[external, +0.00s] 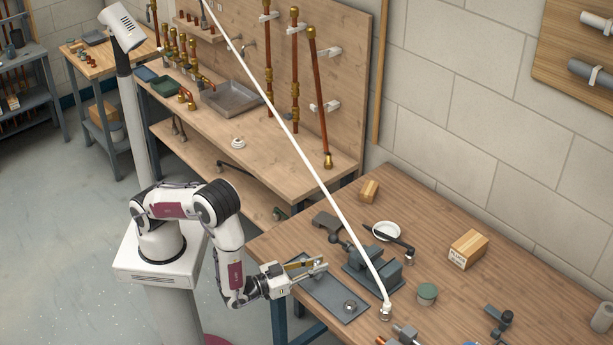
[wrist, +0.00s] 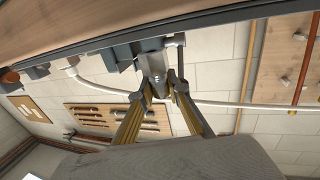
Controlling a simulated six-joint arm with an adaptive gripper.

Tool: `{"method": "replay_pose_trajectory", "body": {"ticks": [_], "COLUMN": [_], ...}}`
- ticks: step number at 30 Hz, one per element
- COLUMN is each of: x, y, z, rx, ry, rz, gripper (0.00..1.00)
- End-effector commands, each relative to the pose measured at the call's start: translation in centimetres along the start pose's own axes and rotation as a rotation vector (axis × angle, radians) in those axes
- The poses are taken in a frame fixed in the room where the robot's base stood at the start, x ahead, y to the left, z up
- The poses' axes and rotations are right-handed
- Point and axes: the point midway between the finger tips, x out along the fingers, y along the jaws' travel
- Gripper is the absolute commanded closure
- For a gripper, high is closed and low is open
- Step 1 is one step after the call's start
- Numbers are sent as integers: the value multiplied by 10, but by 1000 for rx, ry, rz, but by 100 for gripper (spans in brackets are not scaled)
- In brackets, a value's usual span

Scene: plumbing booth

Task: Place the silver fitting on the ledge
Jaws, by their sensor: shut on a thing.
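My gripper (external: 318,265) is shut on a small silver piece, which appears to be the silver fitting. In the wrist view the fitting (wrist: 155,73) sits between the two fingertips. In the external view the gripper is level, above the grey tray (external: 318,291), and the held piece is too small to make out clearly. Another round silver piece (external: 349,306) lies in that tray. A narrow wooden shelf (external: 197,29) with small fittings on the back bench's panel may be the ledge; I cannot tell for sure.
A grey vise (external: 372,268) stands just right of my gripper. A white pipe (external: 330,205) slants across the external view down to a silver end on the bench. A white dish (external: 386,231), a wooden block (external: 468,249) and a green-grey tin (external: 427,293) stand farther right.

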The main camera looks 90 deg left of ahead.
Motion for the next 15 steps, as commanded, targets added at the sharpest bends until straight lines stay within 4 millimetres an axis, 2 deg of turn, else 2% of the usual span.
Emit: {"method": "replay_pose_trajectory", "body": {"ticks": [7,15], "x": [0,0], "y": [0,0], "z": [19,22], "rx": [1,-1], "ry": [1,1], "rz": [0,0], "gripper": [100,100]}}
